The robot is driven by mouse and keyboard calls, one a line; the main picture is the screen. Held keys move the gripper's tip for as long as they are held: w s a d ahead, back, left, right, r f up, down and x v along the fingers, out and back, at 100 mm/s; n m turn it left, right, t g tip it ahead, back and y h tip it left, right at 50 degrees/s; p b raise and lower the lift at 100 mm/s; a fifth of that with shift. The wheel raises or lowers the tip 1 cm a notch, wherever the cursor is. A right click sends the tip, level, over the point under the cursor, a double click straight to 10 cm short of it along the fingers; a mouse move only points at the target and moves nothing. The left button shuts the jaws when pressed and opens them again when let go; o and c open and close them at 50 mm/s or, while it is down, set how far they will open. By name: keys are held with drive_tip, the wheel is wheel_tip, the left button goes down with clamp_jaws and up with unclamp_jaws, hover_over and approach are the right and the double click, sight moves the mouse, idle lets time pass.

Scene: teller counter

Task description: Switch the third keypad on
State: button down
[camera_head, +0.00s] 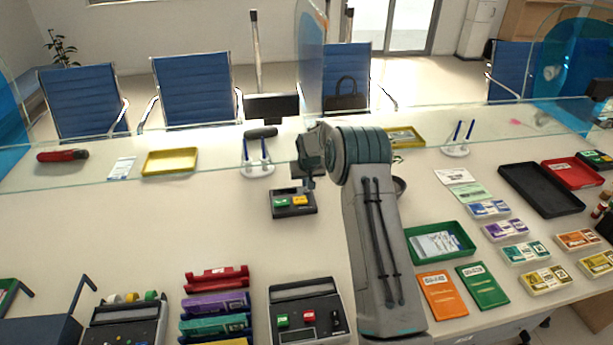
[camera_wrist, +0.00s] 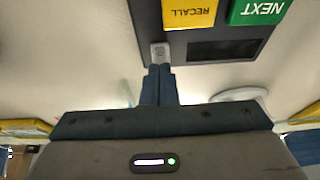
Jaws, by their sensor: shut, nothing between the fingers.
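A small dark keypad (camera_head: 281,213) with a green and a yellow button sits mid-counter. The wrist view shows it close up: a yellow RECALL button (camera_wrist: 189,12), a green NEXT button (camera_wrist: 258,10), a dark display (camera_wrist: 223,48) and a small light-grey switch (camera_wrist: 159,50) at its edge. My gripper (camera_wrist: 160,68) is shut and empty, its fingertips right at this switch; I cannot tell if they touch it. In the head view my gripper (camera_head: 309,183) is over the keypad's far right edge. The display looks unlit. No number marks which keypad is third.
A larger device (camera_head: 308,290) with green and red buttons stands at the front, another (camera_head: 108,336) at front left. Coloured binders (camera_head: 215,303) lie between them. A green tray (camera_head: 466,243) is right of my arm. A pen stand (camera_head: 258,170) is behind left. A clear screen crosses the counter.

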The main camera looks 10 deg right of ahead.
idle(0.3)
drive_tip(key=shift+w+f+b, duration=0.15)
drive_tip(key=shift+f+b, duration=0.25)
drive_tip(key=shift+b, duration=0.3)
drive_tip(key=shift+r, duration=0.25)
drive_tip(key=shift+f, duration=0.1)
drive_tip(key=shift+s+f, duration=0.1)
drive_tip(key=shift+s, duration=0.85)
